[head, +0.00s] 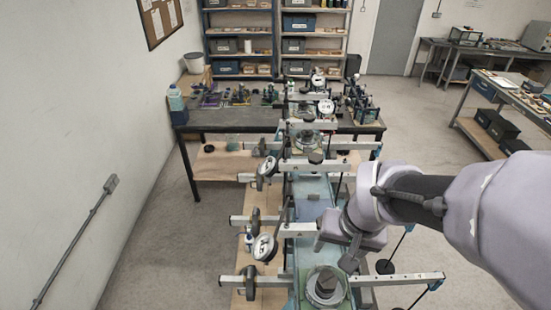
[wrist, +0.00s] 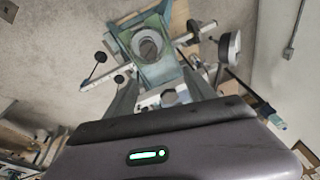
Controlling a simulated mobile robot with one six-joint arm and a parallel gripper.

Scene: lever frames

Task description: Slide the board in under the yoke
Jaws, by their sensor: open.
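Several metal crossbars (head: 315,230) lie across a long blue-green bed (head: 312,188). At its near end a pale green plate (head: 309,291) carries a round grey fitting (head: 326,284); the fitting also shows in the wrist view (wrist: 149,46). I cannot tell for sure which part is the board or which is the yoke. My gripper (head: 338,254) is over the bed, close to the near crossbars on their right side. In the wrist view my gripper (wrist: 164,86) is open, with nothing seen held between its fingers. My wrist hides part of the bed.
Round dials (head: 264,247) and weights hang on the crossbars' left side. Black discs (head: 385,267) stand out on the right. A dark workbench (head: 235,117) with small parts is behind, and shelves (head: 265,45) beyond. Open floor (head: 425,160) lies to the right; a wall is left.

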